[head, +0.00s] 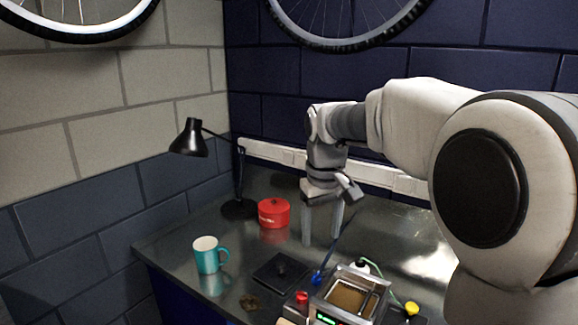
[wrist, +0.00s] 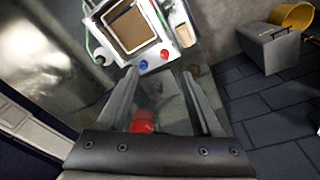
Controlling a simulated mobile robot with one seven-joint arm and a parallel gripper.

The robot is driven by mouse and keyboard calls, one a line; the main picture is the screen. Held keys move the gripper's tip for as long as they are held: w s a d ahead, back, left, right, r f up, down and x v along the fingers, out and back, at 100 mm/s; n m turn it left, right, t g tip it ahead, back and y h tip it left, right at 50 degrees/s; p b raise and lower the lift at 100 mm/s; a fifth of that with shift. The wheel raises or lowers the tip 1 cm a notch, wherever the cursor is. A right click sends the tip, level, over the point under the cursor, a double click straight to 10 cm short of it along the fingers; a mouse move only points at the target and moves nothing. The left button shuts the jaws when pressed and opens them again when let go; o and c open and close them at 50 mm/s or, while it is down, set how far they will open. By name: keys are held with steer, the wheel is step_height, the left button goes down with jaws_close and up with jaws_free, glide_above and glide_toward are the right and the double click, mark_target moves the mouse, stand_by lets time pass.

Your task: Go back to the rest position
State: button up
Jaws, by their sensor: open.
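My gripper (head: 321,238) hangs over the metal bench, fingers pointing down, in the head view. Its two fingers are apart, with nothing visibly held between them. The wrist view also shows my gripper (wrist: 160,75) with its fingers spread. A red patch (wrist: 142,122) shows between the fingers there, near the palm; I cannot tell what it is. In the head view my gripper is right of the red lidded pot (head: 273,213) and behind the box-shaped device (head: 345,295), which has a brown-looking basin.
A teal mug (head: 208,256), a black lamp (head: 240,208) and a dark flat plate (head: 281,271) stand on the bench (head: 165,245). A yellow-capped item (head: 411,308) is beside the device. A grey box (wrist: 268,50) and yellow bucket (wrist: 296,15) are on the floor. Wheels hang above.

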steer(key=s+d+m+t, duration=0.2)
steer(key=s+d, duration=0.1)
steer(key=s, duration=0.9)
steer(key=s+d+m+t, duration=0.2)
steer(key=s+d, duration=0.2)
steer(key=s, duration=0.8)
steer(key=shift+s+d+f, duration=0.15)
steer(key=shift+s+f, duration=0.1)
steer(key=shift+f, duration=0.2)
